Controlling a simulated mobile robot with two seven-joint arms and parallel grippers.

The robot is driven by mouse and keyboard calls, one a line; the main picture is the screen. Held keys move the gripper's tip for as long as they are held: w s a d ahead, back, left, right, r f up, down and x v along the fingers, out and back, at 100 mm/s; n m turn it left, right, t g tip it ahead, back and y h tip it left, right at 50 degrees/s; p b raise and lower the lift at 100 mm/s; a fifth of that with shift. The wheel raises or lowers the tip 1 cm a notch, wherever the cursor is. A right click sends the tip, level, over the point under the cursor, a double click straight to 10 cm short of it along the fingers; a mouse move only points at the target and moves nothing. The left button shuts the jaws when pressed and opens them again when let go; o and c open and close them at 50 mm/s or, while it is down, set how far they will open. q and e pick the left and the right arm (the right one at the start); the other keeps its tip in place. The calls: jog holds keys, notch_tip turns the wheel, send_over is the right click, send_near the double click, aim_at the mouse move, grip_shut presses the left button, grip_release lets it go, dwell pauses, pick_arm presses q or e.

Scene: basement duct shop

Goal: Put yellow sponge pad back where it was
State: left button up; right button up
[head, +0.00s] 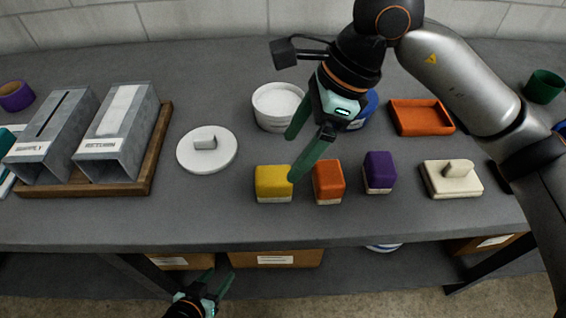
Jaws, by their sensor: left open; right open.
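The yellow sponge pad (272,182), yellow on top with a pale base, sits on the grey bench near its front edge. It stands at the left end of a row with an orange pad (328,181) and a purple pad (379,171). My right gripper (293,157) is open and empty, reaching in over the bench. One fingertip overlaps the yellow pad's right edge in the picture; I cannot tell whether it touches. My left gripper (217,277) is open and empty, low in front of the bench.
A white round tub (277,120) and its round lid (207,158) lie left of my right gripper. A blue container (371,103) is partly hidden behind it. An orange tray (421,117) and a cream rectangular lid (450,184) are right. Two grey ducts (110,140) stand on a wooden tray (152,172).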

jog(key=shift+v, duration=1.25)
